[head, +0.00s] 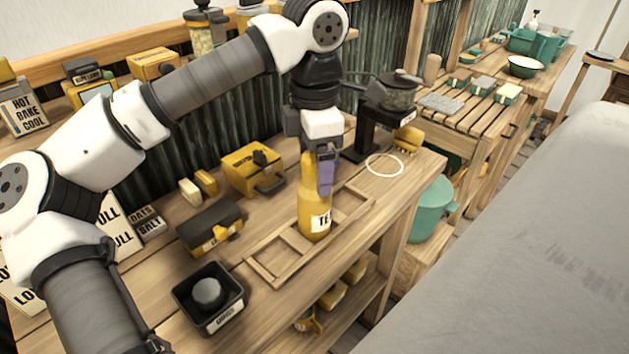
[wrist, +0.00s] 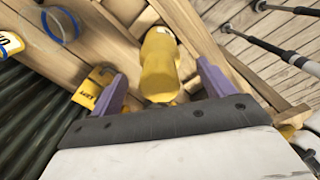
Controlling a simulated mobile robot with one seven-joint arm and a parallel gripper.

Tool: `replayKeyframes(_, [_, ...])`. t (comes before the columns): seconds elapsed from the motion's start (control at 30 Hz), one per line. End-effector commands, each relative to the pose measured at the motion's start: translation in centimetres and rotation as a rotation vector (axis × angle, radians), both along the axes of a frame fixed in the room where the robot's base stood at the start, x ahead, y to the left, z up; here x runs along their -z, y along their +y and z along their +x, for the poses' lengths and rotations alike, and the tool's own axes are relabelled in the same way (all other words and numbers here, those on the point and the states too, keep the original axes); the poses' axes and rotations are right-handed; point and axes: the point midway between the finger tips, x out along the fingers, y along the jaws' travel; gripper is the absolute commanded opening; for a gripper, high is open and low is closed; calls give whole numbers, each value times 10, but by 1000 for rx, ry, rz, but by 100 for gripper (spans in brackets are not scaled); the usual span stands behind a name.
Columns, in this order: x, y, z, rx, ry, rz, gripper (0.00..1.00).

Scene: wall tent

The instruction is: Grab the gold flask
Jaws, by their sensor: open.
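The gold flask (head: 314,207) stands upright on the wooden tray on the bench, with a white label reading "TE" on its side. My gripper (head: 325,170) is above and around its upper part, pointing down. In the wrist view the flask (wrist: 160,66) lies between the two purple fingers of my gripper (wrist: 162,88), which are spread apart with a gap on each side. The flask's top is partly hidden by the gripper in the head view.
The divided wooden tray (head: 268,270) surrounds the flask's base. A black bin (head: 208,318) with a grey round thing, a dark box (head: 210,228) and a yellow box (head: 251,168) stand to the left. A black stand with a grinder (head: 395,92) is behind right. A white ring (head: 384,154) lies near it.

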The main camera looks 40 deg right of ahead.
Motion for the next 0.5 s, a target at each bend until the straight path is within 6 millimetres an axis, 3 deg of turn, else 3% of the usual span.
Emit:
replayKeyframes(0.23, [34, 1, 0, 1, 4, 1, 81])
replayKeyframes(0.5, [41, 0, 0, 0, 0, -1, 81])
